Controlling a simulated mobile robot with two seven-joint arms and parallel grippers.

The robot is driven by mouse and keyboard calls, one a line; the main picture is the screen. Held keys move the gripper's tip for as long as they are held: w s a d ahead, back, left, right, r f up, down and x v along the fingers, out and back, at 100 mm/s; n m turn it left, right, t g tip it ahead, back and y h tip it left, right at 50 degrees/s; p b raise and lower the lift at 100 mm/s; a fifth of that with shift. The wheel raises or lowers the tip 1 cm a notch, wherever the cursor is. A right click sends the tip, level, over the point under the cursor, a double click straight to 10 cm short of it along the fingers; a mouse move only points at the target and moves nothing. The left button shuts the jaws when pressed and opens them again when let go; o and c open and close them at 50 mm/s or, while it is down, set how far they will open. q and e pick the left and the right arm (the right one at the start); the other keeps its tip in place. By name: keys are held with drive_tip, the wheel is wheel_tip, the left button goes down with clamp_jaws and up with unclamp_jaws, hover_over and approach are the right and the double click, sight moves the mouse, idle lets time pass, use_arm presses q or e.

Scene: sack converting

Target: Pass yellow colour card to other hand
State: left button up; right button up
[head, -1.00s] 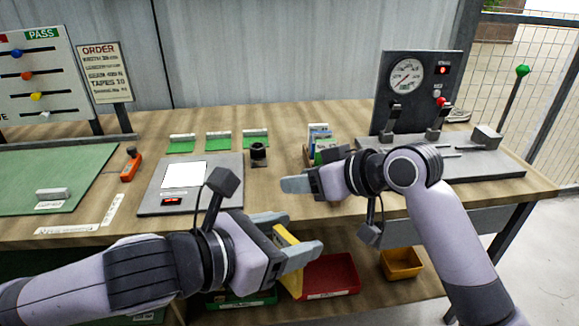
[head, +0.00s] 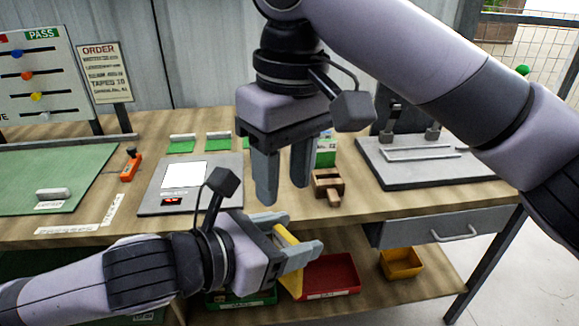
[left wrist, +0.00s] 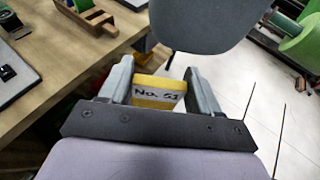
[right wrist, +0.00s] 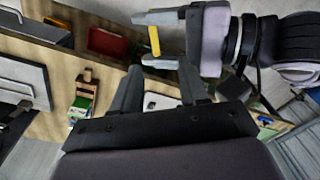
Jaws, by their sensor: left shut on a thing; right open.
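The yellow colour card (head: 293,278) is gripped between the fingers of my left gripper (head: 298,235), in front of the table's front edge. In the left wrist view the card (left wrist: 158,92) stands between the two fingers, with a white "No. 51" label facing the camera. My right gripper (head: 283,193) is open and empty, pointing down above and slightly behind the left one. In the right wrist view the card (right wrist: 155,42) shows in the left gripper, beyond and apart from my right fingers (right wrist: 160,85).
A wooden holder (head: 328,185) and green-fronted cards (head: 326,150) stand on the table right of my right gripper. A grey plate with a white pad (head: 185,175) lies to the left. Below are a red bin (head: 330,273) and a yellow bin (head: 402,263).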

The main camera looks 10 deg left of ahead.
sight(289, 239)
drive_tip(key=shift+h, duration=0.4)
drive_tip(key=f, duration=1.1)
drive_tip(key=shift+s+d+f, duration=0.15)
drive_tip(key=shift+s+d, duration=0.05)
drive_tip(key=shift+d, duration=0.15)
clamp_jaws()
use_arm(q)
drive_tip(key=o, duration=1.3)
drive_tip(key=shift+o, duration=0.2)
